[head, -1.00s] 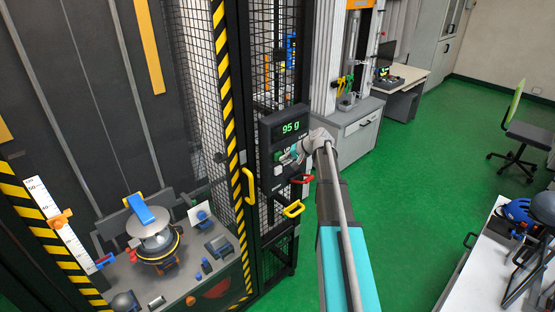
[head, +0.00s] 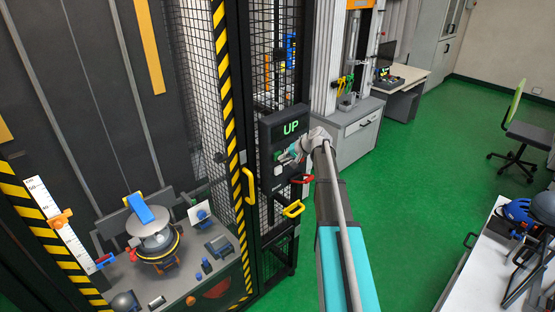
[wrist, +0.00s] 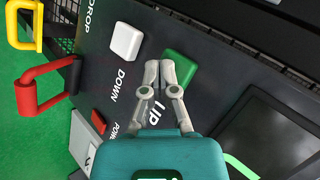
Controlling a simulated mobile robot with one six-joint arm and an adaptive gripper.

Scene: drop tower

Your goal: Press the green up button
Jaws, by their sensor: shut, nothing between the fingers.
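The green up button (wrist: 182,70) is a square key on the dark control panel (head: 268,165), with the label "UP" beside it. In the wrist view my gripper (wrist: 163,66) is shut and empty, its fingertips over the near left edge of the green button and seemingly touching it. In the head view my gripper (head: 288,158) is at the panel face, below the display (head: 291,127), which reads "UP" in green. The fingers and arm partly hide the button there.
A white down button (wrist: 125,41) sits beside the green one. A red handle (wrist: 42,88) and a yellow handle (wrist: 24,24) stick out near the panel. The mesh cage (head: 205,110) of the tower stands left; green floor (head: 420,170) is open right.

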